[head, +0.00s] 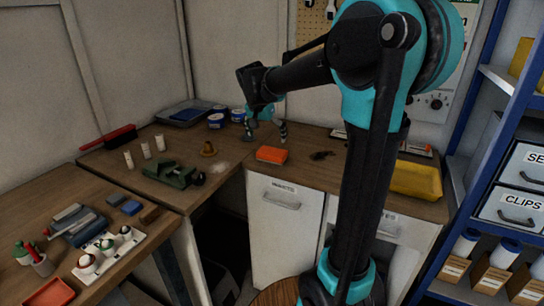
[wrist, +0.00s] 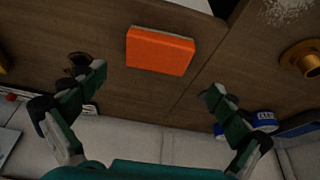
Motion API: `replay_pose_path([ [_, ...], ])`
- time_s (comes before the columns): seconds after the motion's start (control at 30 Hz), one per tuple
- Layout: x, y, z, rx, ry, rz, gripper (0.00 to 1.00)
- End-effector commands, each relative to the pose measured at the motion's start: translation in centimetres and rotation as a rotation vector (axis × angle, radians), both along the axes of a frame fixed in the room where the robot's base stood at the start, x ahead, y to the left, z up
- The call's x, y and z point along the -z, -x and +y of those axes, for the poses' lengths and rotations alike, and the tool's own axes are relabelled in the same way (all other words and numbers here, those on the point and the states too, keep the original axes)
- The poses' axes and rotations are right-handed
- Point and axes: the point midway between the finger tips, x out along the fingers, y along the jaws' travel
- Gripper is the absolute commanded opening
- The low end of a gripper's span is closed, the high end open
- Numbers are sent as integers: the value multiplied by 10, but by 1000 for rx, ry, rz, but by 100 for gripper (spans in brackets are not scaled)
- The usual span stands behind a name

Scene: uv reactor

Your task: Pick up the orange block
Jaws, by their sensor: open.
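The orange block (head: 272,155) lies flat on the brown worktop, near its front edge above the white drawer. In the wrist view the orange block (wrist: 160,51) is ahead of the fingertips, roughly centred between them. My gripper (head: 266,131) is above the worktop, just behind and slightly left of the block in the head view. In the wrist view my gripper (wrist: 155,82) has its green fingers spread wide with nothing between them. The fingers do not touch the block.
A brass-coloured piece (head: 208,150) and a green vise (head: 170,174) stand to the left. Blue-and-white cans (head: 216,121) stand behind. A dark small object (head: 321,155) lies to the right, with a yellow tray (head: 416,181) further right. Worktop around the block is clear.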

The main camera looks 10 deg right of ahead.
Motion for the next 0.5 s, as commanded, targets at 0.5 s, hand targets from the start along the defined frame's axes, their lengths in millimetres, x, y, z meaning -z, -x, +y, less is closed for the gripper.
replay_pose_path([
  [0.5,51,-19,-14,0,0,0,100],
])
